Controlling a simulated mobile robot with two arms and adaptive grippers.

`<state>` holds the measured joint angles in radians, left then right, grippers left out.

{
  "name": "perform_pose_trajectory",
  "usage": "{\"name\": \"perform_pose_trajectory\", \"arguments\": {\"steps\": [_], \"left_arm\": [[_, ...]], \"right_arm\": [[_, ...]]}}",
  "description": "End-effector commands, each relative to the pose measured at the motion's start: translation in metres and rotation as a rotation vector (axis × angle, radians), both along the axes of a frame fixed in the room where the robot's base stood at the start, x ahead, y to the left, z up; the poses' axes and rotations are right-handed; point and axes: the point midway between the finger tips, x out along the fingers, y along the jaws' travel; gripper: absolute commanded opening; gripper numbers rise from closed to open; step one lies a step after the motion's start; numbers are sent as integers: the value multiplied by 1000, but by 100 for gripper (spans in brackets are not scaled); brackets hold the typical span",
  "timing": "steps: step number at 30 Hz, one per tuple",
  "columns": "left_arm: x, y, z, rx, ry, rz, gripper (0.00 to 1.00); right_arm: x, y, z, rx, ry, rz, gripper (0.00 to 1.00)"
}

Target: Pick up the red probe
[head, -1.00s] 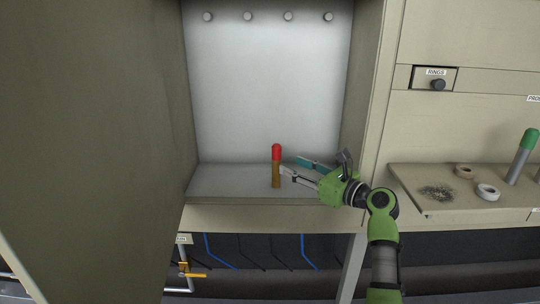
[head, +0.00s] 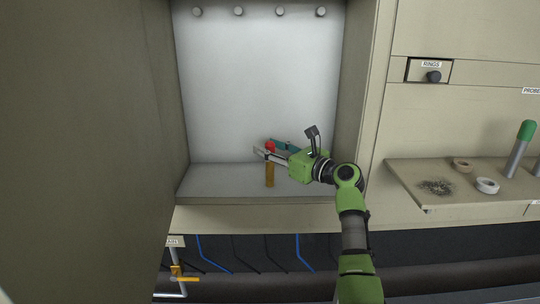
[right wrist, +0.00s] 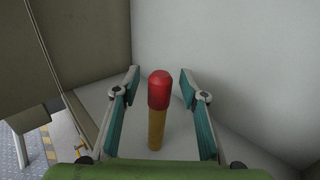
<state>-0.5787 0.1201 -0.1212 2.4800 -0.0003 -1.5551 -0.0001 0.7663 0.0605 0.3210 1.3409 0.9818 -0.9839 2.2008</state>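The red probe (head: 270,174) stands upright on the floor of the open cabinet, with a red cap on top and a brownish-yellow lower part. In the right wrist view the probe (right wrist: 159,92) stands between the two teal-padded fingers, with a gap on both sides. My right gripper (head: 267,149) is open around the upper part of the probe, level with its red cap, and partly hides the cap in the head view. It also shows in the right wrist view (right wrist: 157,100). My left gripper is not in view.
Cabinet walls stand close on both sides, and an edge (head: 260,203) runs along the front.

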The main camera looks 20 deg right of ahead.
Motion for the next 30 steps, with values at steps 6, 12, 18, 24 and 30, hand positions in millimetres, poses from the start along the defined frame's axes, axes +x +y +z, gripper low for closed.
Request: {"name": "perform_pose_trajectory", "arguments": {"steps": [6, 12, 18, 24, 30], "left_arm": [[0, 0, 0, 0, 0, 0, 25], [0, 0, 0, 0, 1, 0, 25], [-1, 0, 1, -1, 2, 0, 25], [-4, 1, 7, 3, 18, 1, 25], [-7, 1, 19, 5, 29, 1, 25]], "right_arm": [[0, 0, 0, 0, 0, 0, 1], [0, 0, 1, 0, -1, 0, 0], [0, 0, 3, 0, -1, 0, 0], [0, 0, 22, 0, -4, -1, 0], [0, -1, 59, 0, -6, -1, 0]]}}
